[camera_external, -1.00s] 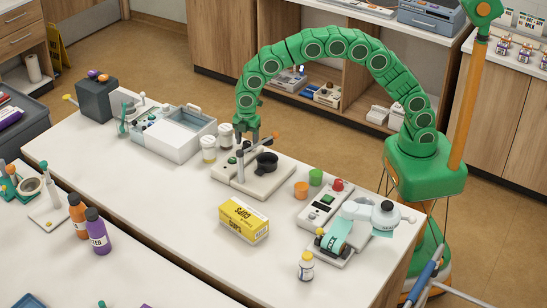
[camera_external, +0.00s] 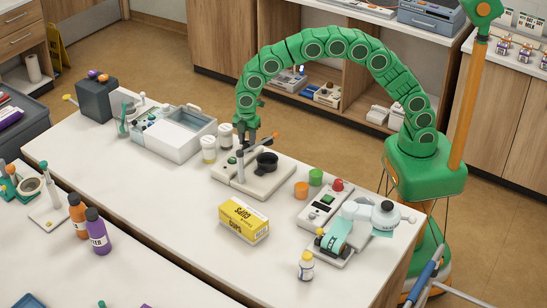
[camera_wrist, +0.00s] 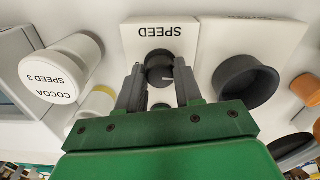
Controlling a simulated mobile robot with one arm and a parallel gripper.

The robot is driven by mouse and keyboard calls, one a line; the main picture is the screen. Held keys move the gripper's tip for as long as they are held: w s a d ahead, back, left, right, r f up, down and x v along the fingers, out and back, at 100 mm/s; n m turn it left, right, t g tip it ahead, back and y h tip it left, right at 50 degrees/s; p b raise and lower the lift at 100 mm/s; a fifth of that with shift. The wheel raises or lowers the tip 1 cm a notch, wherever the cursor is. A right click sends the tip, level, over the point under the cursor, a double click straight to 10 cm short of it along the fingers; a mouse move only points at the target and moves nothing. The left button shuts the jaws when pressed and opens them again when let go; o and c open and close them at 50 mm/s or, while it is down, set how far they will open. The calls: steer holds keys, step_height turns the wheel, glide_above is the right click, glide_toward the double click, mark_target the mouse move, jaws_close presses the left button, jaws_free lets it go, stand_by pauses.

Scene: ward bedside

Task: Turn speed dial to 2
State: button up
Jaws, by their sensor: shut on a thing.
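The speed dial (camera_wrist: 158,72) is a dark round knob in the wrist view, on a white plate marked SPEED (camera_wrist: 168,31), which reads upside down. A short pale mark on the knob points toward the right of the picture. Faint marks around the dial are too small to read. My gripper (camera_wrist: 159,66) has one finger on each side of the knob and is shut on it. In the external view my gripper (camera_external: 249,141) reaches down at the back of the white device (camera_external: 243,184), where the dial itself is hidden.
A black cup (camera_wrist: 246,80) stands right of the dial, on the device. A white jar labelled COCOA SPEED 3 (camera_wrist: 55,78) is at left. Two small jars (camera_external: 209,150) stand left of my gripper. A yellow box (camera_external: 243,222) lies in front; the table between is bare.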

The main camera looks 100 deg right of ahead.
steer(key=m, duration=0.6)
steer(key=shift+a, duration=0.1)
steer(key=m, duration=0.5)
steer(key=shift+m, duration=0.3)
steer(key=m, duration=0.5)
steer(key=shift+a, duration=0.15)
steer(key=m, duration=0.6)
steer(key=shift+r, duration=0.1)
steer(key=o, duration=1)
steer(key=shift+o, duration=0.2)
